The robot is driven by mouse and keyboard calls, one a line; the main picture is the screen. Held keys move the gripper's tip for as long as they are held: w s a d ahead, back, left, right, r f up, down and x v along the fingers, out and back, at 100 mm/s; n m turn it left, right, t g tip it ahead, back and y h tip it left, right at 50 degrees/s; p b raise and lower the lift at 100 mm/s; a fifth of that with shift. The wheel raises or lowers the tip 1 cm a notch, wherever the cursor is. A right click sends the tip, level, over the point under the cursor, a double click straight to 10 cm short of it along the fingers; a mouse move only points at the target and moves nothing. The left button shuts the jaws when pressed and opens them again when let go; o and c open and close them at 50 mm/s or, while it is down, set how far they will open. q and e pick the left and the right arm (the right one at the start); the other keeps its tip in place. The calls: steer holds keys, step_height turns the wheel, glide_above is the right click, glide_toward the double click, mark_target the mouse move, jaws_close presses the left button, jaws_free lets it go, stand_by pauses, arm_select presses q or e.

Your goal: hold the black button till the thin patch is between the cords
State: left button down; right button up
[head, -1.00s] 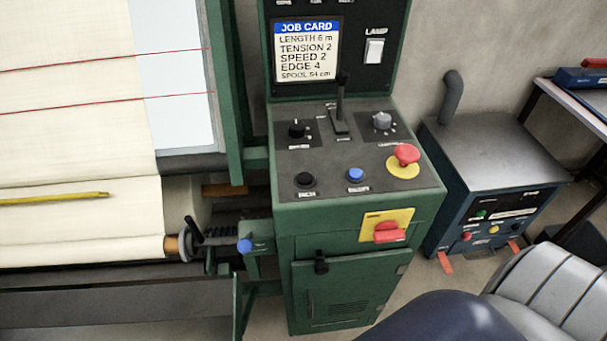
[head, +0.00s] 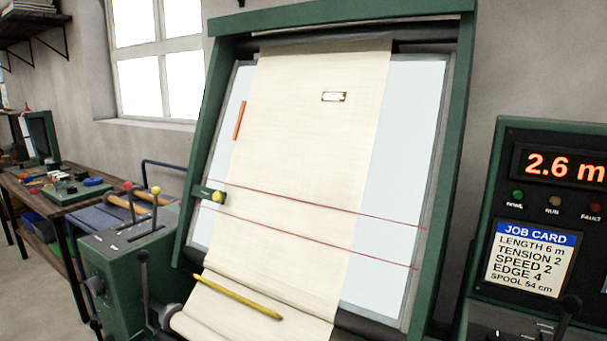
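The cream cloth (head: 310,140) runs down over a pale backlit panel (head: 405,130) in a green frame. Two red cords (head: 347,209) cross it low down, the lower one (head: 345,246) a little beneath the upper. A small brown-edged pale rectangle (head: 334,97) is on the cloth, well above both cords; it may be the thin patch, but I cannot be sure. The black button is outside this view. Neither of my grippers shows.
A display (head: 562,166) at right reads 2.6 m, above a job card (head: 529,257). A yellow stick (head: 238,294) lies across the lower cloth. A green lever box (head: 125,265) stands left of the frame, with a cluttered bench (head: 60,195) behind.

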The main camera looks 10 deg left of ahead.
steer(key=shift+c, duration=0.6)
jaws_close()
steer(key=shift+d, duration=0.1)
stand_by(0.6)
